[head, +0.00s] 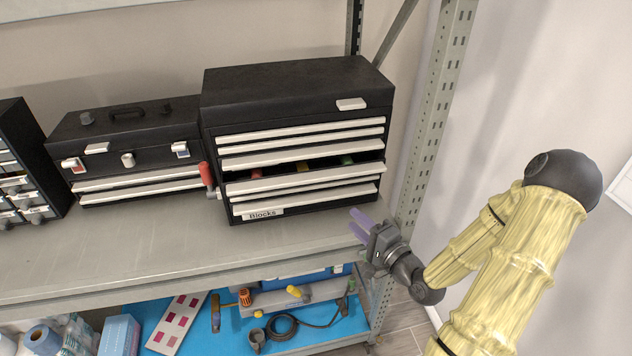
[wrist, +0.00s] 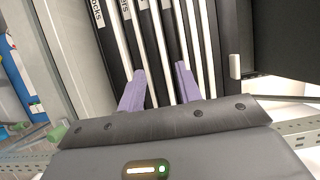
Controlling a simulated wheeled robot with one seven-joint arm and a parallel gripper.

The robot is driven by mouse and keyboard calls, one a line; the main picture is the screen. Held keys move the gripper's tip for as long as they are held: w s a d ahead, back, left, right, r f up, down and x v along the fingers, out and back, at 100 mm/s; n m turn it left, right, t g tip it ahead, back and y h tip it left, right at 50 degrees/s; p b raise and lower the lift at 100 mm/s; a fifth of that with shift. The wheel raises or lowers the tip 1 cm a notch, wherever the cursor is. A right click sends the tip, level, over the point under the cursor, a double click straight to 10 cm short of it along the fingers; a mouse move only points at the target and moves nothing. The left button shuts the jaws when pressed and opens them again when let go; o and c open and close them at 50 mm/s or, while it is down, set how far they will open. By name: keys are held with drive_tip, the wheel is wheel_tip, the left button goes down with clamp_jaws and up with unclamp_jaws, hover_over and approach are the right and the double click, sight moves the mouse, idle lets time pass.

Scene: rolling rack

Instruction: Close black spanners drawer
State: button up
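The black tool chest (head: 296,85) stands on the shelf. It has several drawers with white front strips. One middle drawer (head: 306,179) stands out from the chest, and red, yellow and green items show inside it. The bottom drawer carries a "Blocks" label (head: 263,214). In the wrist view the drawer fronts run up and down, and a partly cut label ending in "ers" (wrist: 124,7) shows; the full word is not readable. My gripper (head: 360,224) is in front of the chest's lower right corner. Its purple fingers are apart with nothing held between them (wrist: 160,88).
A smaller black toolbox (head: 130,150) and a small-drawer cabinet (head: 22,165) stand to the left. A red-handled item (head: 207,175) is at the chest's left side. The grey rack post (head: 432,120) rises close to my gripper. The front of the shelf (head: 110,245) is clear.

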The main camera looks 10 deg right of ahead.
drive_tip(key=shift+w+f+b, duration=0.1)
drive_tip(key=shift+b, duration=0.2)
approach(313, 182)
drive_tip(key=x, duration=0.7)
drive_tip(key=shift+w+a+r+p, duration=0.15)
drive_tip(key=shift+w+r+p, duration=0.1)
drive_tip(key=shift+p, duration=0.1)
drive_tip(key=shift+w+a+f, duration=0.15)
drive_tip(key=shift+w+a, duration=0.05)
drive_tip(key=shift+w, duration=0.35)
clamp_jaws()
